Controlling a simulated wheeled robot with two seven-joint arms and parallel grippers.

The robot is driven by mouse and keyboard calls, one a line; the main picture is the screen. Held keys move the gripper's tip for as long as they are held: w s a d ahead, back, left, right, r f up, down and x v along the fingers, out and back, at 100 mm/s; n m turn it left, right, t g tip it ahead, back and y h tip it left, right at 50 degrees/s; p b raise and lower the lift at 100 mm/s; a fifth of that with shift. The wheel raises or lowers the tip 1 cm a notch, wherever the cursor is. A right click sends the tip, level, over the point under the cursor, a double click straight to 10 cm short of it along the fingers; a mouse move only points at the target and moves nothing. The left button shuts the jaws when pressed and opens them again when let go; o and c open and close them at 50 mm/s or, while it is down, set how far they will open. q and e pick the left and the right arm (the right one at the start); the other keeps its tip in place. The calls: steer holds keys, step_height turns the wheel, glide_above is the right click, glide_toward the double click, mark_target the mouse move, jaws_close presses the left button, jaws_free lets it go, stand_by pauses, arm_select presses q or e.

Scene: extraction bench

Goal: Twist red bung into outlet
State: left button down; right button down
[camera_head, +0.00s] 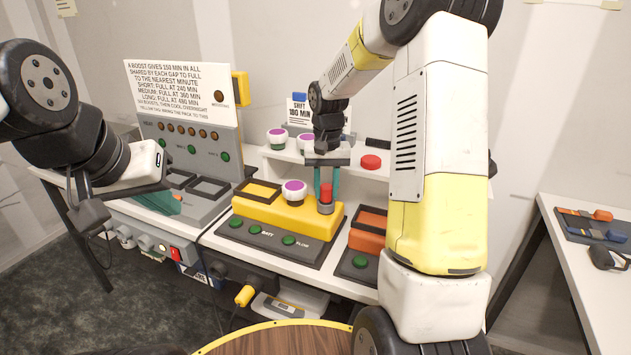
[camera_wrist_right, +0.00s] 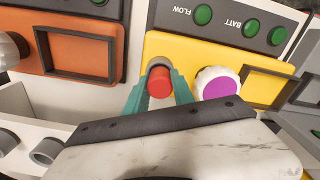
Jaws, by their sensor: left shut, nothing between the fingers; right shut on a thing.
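The red bung (camera_head: 326,192) is upright at the mouth of the grey outlet (camera_head: 326,208) on the right end of the yellow unit (camera_head: 270,213). In the right wrist view the red bung (camera_wrist_right: 160,86) sits against the grey outlet rim (camera_wrist_right: 159,66). How deep it sits I cannot tell. My right gripper (camera_head: 326,182) points down with its teal fingers shut on the bung from both sides; the fingers also show in the right wrist view (camera_wrist_right: 160,92). My left gripper (camera_head: 168,205) is shut and empty, low over the grey unit at left.
A white-and-purple knob (camera_head: 294,191) stands on the yellow unit close left of the bung. An orange unit (camera_head: 367,236) is to the right. A shelf behind carries similar knobs and a red round piece (camera_head: 371,162). A lettered sign (camera_head: 185,95) stands at back left.

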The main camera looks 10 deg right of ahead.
steer(key=shift+m, duration=1)
steer(key=c, duration=1)
jaws_free()
step_height(320, 180, up, 7)
steer(key=shift+r, duration=0.4)
